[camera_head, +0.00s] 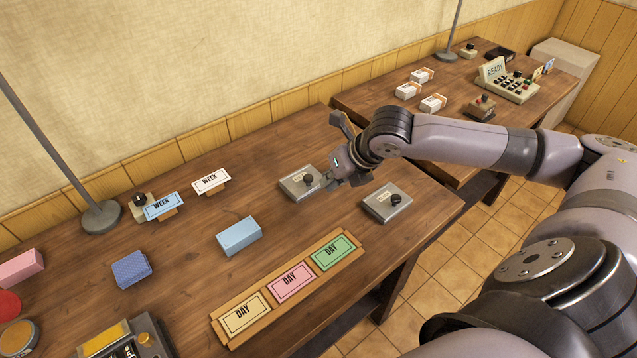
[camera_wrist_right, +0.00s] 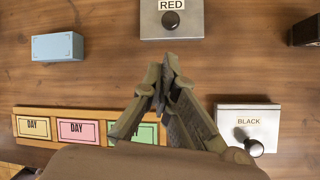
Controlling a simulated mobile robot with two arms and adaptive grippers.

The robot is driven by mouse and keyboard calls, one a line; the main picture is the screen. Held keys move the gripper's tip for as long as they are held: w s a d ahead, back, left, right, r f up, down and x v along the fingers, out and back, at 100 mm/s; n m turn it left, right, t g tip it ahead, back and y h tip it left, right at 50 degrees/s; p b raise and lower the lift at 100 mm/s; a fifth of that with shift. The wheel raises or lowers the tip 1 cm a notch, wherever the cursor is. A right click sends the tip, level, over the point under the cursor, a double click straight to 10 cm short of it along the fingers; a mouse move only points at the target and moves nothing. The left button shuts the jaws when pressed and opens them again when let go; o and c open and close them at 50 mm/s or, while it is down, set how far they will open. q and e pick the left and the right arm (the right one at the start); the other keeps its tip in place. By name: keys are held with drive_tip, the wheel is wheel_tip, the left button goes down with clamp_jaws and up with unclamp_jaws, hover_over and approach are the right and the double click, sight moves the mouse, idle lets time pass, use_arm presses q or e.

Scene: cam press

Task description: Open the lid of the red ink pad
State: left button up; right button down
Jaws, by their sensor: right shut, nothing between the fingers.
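The red ink pad (camera_head: 297,183) is a flat metal box with a black knob on its lid, towards the back of the near table. Its lid is down. In the right wrist view its RED label and knob show on the pad (camera_wrist_right: 185,31) at the top. My right gripper (camera_head: 326,182) is beside its right side in the head view; whether they touch is unclear. In the right wrist view the fingers (camera_wrist_right: 163,80) are shut and empty, pointing towards the pad, with a strip of table between. My left gripper is not in view.
The similar black ink pad (camera_head: 386,203) stands to the right, near the table edge; it also shows in the wrist view (camera_wrist_right: 247,115). A blue block (camera_head: 239,236) and a wooden tray (camera_head: 222,329) with DAY cards lie in front. A second table stands behind right.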

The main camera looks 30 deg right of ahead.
drive_tip(key=x, duration=0.3)
drive_tip(key=shift+w+a+f, duration=0.1)
drive_tip(key=shift+a+f, duration=0.05)
drive_tip(key=shift+f, duration=0.05)
drive_tip(key=x, duration=0.4)
drive_tip(key=shift+p, duration=0.4)
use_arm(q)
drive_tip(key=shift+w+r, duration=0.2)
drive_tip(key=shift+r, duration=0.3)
use_arm(e)
drive_tip(key=shift+w+f, duration=0.35)
drive_tip(key=shift+f, duration=0.2)
drive_tip(key=shift+r, duration=0.1)
